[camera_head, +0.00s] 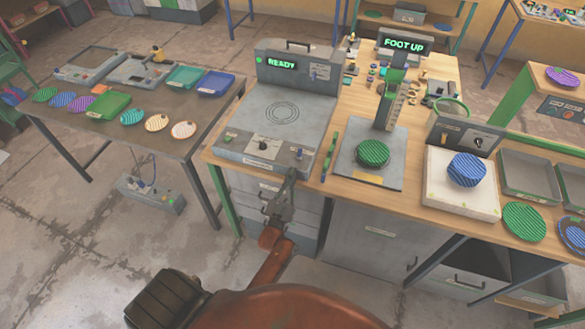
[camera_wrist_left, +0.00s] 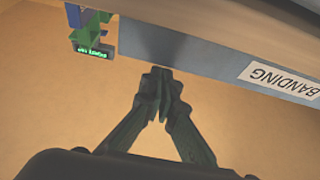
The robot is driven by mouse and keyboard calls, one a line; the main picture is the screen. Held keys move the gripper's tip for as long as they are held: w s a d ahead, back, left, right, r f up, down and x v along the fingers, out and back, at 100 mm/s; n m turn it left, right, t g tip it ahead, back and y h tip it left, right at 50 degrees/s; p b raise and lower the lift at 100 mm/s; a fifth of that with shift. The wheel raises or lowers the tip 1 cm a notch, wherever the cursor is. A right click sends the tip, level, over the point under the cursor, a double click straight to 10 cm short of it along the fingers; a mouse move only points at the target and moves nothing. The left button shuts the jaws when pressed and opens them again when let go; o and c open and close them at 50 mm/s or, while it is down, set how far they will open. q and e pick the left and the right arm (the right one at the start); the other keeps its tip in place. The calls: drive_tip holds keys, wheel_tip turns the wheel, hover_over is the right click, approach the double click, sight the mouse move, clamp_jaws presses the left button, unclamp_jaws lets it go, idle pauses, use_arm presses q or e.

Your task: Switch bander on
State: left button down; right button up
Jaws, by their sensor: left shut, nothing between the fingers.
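The bander is a grey machine (camera_head: 285,112) on the wooden bench, with a ringed round top and a raised back panel whose green display reads READY. Its front ledge has a dark dial (camera_head: 264,143) on a pale plate and a small switch-like control (camera_head: 298,154) at the right end. My left gripper (camera_head: 291,174) is shut and empty, at the ledge's front right corner just below that control. In the left wrist view the fingertips (camera_wrist_left: 161,74) point at the grey front edge, beside a BANDING label (camera_wrist_left: 285,80). Contact cannot be told. My right gripper is out of view.
To the right a press (camera_head: 388,125) reads FOOT UP, with a green plate under it. Further right are a white block (camera_head: 458,205) with a blue plate and grey trays (camera_head: 530,175). A side table (camera_head: 120,150) stands left.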

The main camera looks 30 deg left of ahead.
use_arm(q)
drive_tip(key=v, duration=1)
drive_tip(key=s+d+f+m+g+h+b, duration=0.1)
drive_tip(key=d+f+m+g+h+b, duration=0.1)
drive_tip(key=f, duration=1.6)
drive_tip(key=shift+d+g+h, duration=0.6)
drive_tip(key=shift+d+g, duration=0.05)
drive_tip(key=shift+g, duration=0.45)
drive_tip(key=shift+s, duration=0.1)
